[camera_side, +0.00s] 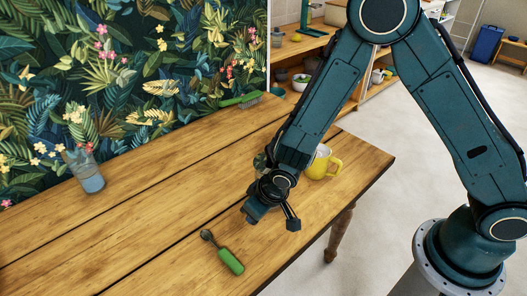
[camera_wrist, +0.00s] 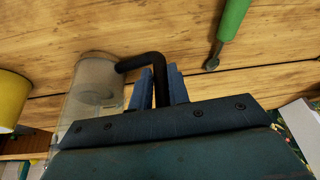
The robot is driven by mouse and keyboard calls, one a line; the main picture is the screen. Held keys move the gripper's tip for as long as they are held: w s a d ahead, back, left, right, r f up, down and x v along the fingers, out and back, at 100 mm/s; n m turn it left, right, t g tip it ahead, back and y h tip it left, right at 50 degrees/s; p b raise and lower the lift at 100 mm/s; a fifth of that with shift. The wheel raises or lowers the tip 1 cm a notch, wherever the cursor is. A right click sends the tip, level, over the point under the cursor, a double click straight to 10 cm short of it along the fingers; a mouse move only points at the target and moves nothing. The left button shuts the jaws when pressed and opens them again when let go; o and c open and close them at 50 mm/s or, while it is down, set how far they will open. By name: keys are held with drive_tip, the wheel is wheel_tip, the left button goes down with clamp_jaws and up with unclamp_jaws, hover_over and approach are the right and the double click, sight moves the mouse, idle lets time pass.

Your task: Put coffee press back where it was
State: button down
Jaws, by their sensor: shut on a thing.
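The coffee press (camera_wrist: 95,85) is a clear glass cylinder with a black bent handle (camera_wrist: 143,62), seen at the left of the wrist view. My gripper (camera_wrist: 161,82) is shut on the handle, with one finger on each side of it. In the side view my gripper (camera_side: 270,212) is low over the right part of the wooden table. The press is mostly hidden there behind my wrist. I cannot tell whether its base touches the table.
On the table (camera_side: 150,235), a yellow mug (camera_side: 322,163) stands near the press, close to the right edge. A green-handled spoon (camera_side: 229,260) lies in front. A glass (camera_side: 84,172) stands far left and a green brush (camera_side: 241,99) lies at the back. The left middle is clear.

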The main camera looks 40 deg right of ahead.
drive_tip(key=c, duration=1.3)
unclamp_jaws()
drive_tip(key=shift+f, duration=0.15)
drive_tip(key=shift+c, duration=0.2)
drive_tip(key=v, duration=1.2)
drive_tip(key=shift+r, duration=0.2)
